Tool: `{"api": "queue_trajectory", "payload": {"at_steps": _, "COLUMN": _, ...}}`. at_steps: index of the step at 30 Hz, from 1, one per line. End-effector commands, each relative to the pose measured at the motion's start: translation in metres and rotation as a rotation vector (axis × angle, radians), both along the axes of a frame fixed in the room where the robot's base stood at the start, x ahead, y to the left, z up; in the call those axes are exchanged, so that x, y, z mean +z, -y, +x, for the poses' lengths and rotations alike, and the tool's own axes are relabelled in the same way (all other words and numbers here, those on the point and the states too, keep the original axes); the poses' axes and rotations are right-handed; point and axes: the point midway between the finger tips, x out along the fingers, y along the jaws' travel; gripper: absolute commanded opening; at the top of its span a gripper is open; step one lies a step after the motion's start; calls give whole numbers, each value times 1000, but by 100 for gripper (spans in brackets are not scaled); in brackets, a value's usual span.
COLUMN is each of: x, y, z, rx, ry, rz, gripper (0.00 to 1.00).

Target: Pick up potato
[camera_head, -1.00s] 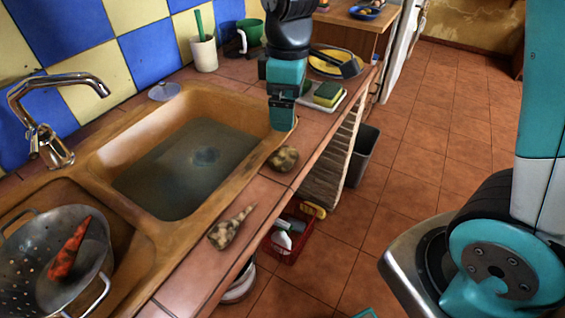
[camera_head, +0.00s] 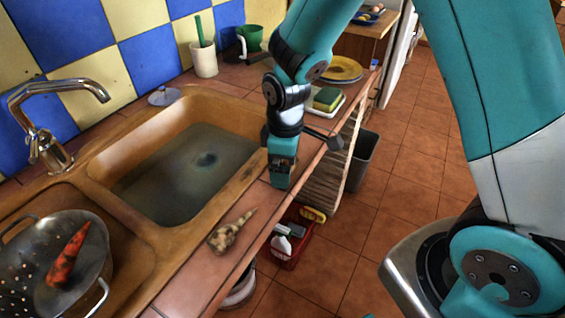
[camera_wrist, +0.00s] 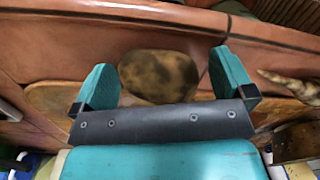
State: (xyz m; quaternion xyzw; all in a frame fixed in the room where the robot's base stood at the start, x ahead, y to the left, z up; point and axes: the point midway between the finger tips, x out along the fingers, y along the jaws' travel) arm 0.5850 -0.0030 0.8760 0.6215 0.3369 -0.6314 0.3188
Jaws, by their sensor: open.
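The potato (camera_wrist: 158,76) is a brownish, mottled oval lump on the tiled counter. In the wrist view it lies between and just beyond the two teal fingertips of my gripper (camera_wrist: 162,84), with a gap on each side. My gripper is open and holds nothing. In the head view my gripper (camera_head: 280,183) points down at the counter's edge beside the sink, and it hides the potato there.
A pale root vegetable (camera_head: 231,233) lies on the counter nearer the camera. The sink basin (camera_head: 140,211) is left of my gripper. A colander (camera_head: 88,272) holds a carrot-like vegetable (camera_head: 68,255). A sponge (camera_head: 327,97) and plates (camera_head: 343,72) stand farther back. The counter drops off at right.

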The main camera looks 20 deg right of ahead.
Motion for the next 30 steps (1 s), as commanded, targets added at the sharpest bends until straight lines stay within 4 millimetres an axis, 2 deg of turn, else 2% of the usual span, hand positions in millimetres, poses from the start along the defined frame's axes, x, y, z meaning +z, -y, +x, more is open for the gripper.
{"api": "queue_trajectory", "payload": {"at_steps": 5, "x": 0, "y": 0, "z": 0, "rx": 0, "ry": 0, "rz": 0, "gripper": 100}}
{"api": "queue_trajectory", "payload": {"at_steps": 9, "x": 0, "y": 0, "z": 0, "rx": 0, "ry": 0, "rz": 0, "gripper": 68}}
{"api": "queue_trajectory", "payload": {"at_steps": 12, "x": 0, "y": 0, "z": 0, "rx": 0, "ry": 0, "rz": 0, "gripper": 49}}
{"api": "queue_trajectory", "payload": {"at_steps": 23, "x": 6, "y": 0, "z": 0, "rx": 0, "ry": 1, "rz": 0, "gripper": 49}}
{"api": "queue_trajectory", "payload": {"at_steps": 26, "x": 16, "y": 0, "z": 1, "rx": 0, "ry": 5, "rz": 2, "gripper": 49}}
{"api": "queue_trajectory", "payload": {"at_steps": 30, "x": 44, "y": 0, "z": 2, "rx": 0, "ry": 9, "rz": 2, "gripper": 49}}
